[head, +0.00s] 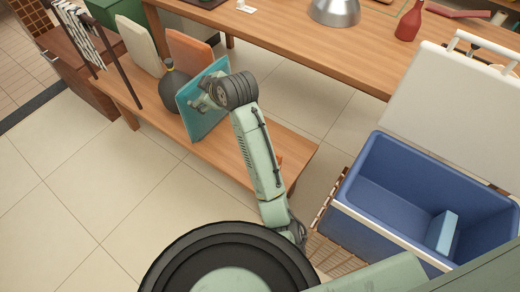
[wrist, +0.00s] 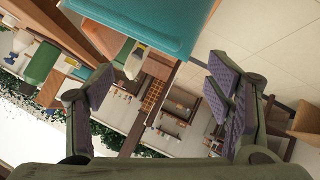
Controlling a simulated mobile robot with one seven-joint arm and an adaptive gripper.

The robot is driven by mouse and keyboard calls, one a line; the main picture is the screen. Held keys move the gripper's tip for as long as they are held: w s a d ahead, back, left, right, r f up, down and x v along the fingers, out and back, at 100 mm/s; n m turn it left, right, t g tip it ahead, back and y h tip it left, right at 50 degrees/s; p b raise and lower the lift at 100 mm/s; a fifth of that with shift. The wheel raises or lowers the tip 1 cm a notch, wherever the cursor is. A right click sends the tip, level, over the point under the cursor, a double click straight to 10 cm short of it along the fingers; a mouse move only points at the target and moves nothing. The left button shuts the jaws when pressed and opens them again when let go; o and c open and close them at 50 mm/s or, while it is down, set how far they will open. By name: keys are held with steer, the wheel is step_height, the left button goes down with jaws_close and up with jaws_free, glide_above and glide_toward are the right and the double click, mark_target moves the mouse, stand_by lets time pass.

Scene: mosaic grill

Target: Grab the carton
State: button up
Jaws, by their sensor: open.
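A light-blue box shape (head: 442,232) stands inside the open blue cooler (head: 385,215), against its right part, in the head view. It is the most carton-like thing I see, but I cannot tell its label or top. My gripper (head: 204,98) is far to the left of the cooler, over the low wooden bench and close to a teal cushion (head: 190,118). In the wrist view my gripper (wrist: 160,92) has its two fingers wide apart with nothing held between them. The box does not show in the wrist view.
The cooler's white lid (head: 440,95) stands open behind it. The low bench (head: 260,150) also bears a dark round vase (head: 175,90) and orange and cream cushions. A long wooden table (head: 290,45) holds a metal bowl and red bottle. Tiled floor is clear at left.

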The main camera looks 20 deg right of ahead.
steer(key=s+d+f+m+g+h, duration=0.1)
steer(key=s+d+f+g, duration=0.1)
steer(key=s+d+f, duration=0.3)
steer(key=s+d+f+g, duration=0.1)
steer(key=s+d+f, duration=0.1)
steer(key=d+f, duration=0.35)
steer(key=m+g, duration=0.1)
steer(key=g, duration=0.2)
glide_toward(279, 159)
steer(key=w+x, duration=0.1)
steer(key=x, duration=0.4)
steer(key=shift+s+a+f+y, duration=0.1)
steer(key=shift+s+f+y, duration=0.15)
steer(key=shift+y, duration=0.15)
steer(key=shift+f+g+b, duration=0.3)
steer(key=shift+b, duration=0.25)
steer(key=b+x, duration=0.4)
steer(key=b, duration=0.1)
steer(key=shift+w+f, duration=0.1)
steer(key=b+x, duration=0.1)
steer(key=x, duration=0.1)
steer(key=b+x, duration=0.2)
steer(key=x, duration=0.1)
steer(key=shift+w+a+f, duration=0.15)
steer(key=shift+w+a, duration=0.05)
steer(key=shift+w, duration=0.1)
jaws_close()
